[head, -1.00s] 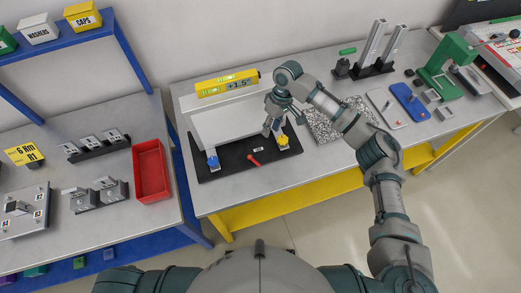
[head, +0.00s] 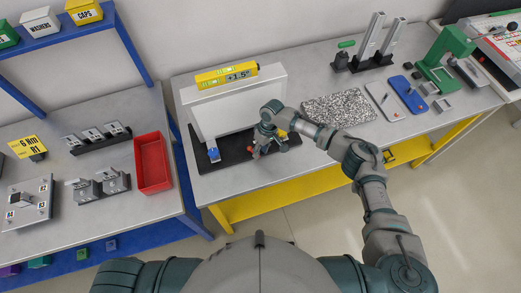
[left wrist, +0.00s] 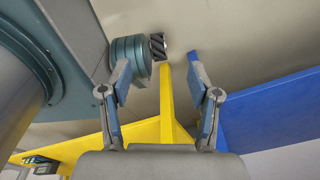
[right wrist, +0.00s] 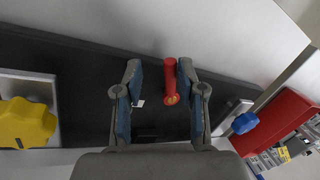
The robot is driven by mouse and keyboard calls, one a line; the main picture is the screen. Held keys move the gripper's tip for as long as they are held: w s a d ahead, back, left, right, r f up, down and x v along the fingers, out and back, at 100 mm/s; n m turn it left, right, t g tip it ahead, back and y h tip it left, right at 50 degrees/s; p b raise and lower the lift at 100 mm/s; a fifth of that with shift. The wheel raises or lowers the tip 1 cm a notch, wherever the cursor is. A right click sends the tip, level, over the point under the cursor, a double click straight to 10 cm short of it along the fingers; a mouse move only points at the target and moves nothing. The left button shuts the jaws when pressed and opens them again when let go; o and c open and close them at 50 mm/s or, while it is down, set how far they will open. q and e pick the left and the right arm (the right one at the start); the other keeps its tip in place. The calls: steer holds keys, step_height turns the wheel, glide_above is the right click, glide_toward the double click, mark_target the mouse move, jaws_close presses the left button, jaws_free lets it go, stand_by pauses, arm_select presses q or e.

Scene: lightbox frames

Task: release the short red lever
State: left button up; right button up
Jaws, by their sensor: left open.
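The short red lever (right wrist: 170,82) shows in the right wrist view, close to the inner side of the right-hand finger. My right gripper (right wrist: 159,72) is open, with its two fingers apart and the lever in the span between them. Whether a finger touches the lever I cannot tell. In the head view my right gripper (head: 262,148) is low over the black base plate (head: 232,150) and hides most of the lever. My left gripper (left wrist: 158,68) is open and empty in the left wrist view.
A yellow knob (right wrist: 27,123) and a blue knob (right wrist: 245,122) stand on either side of the lever. A white panel with a yellow level (head: 226,75) rises behind. A red tray (head: 152,163) is on the left table. A speckled plate (head: 338,107) lies to the right.

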steer(key=shift+a, duration=1.1)
jaws_close()
steer(key=shift+d, duration=0.1)
steer(key=m+p, duration=0.1)
steer(key=p, duration=0.1)
steer(key=m+p, duration=0.1)
steer(key=p, duration=0.1)
steer(key=shift+s+d+r, duration=0.25)
steer(key=shift+s+r, duration=0.05)
steer(key=shift+r, duration=0.05)
steer(key=m+p, duration=0.1)
steer(key=p, duration=0.1)
steer(key=a+m+p, duration=0.1)
steer(key=p, duration=0.1)
steer(key=shift+s+m+t+y+p, duration=0.25)
steer(key=shift+m+t+y+p, duration=0.05)
steer(key=shift+m+t, duration=0.1)
steer(key=shift+a+f+p, duration=0.15)
steer(key=shift+p, duration=0.15)
steer(key=shift+f+m, duration=0.25)
steer(key=shift+m, duration=0.25)
arm_select(q)
step_height(320, 180, up, 9)
steer(key=a, duration=0.2)
steer(key=shift+w, duration=0.3)
arm_select(e)
steer(key=shift+s, duration=0.1)
